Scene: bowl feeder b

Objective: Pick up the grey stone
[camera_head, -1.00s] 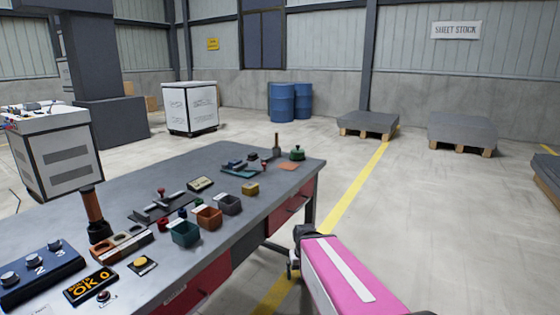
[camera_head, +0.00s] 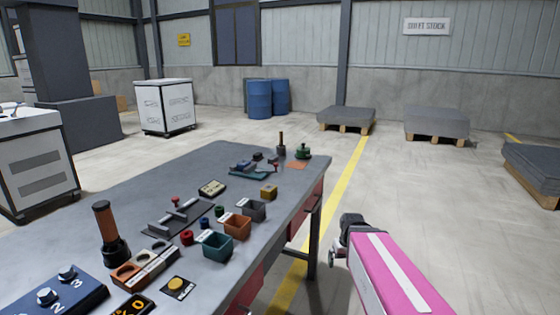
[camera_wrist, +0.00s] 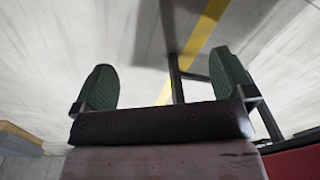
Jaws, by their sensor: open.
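I cannot make out a grey stone for certain in either view. A small dark lump (camera_head: 258,156) lies near the far end of the workbench (camera_head: 130,205), too small to identify. My gripper (camera_wrist: 163,85) is open and empty in the wrist view, its two green-padded fingers wide apart above bare floor. In the head view my pink arm is at the lower right, off the bench's right side, clear of the objects on it.
Blue drums (camera_head: 260,98) and pallets stand farther back. The floor right of the bench is open.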

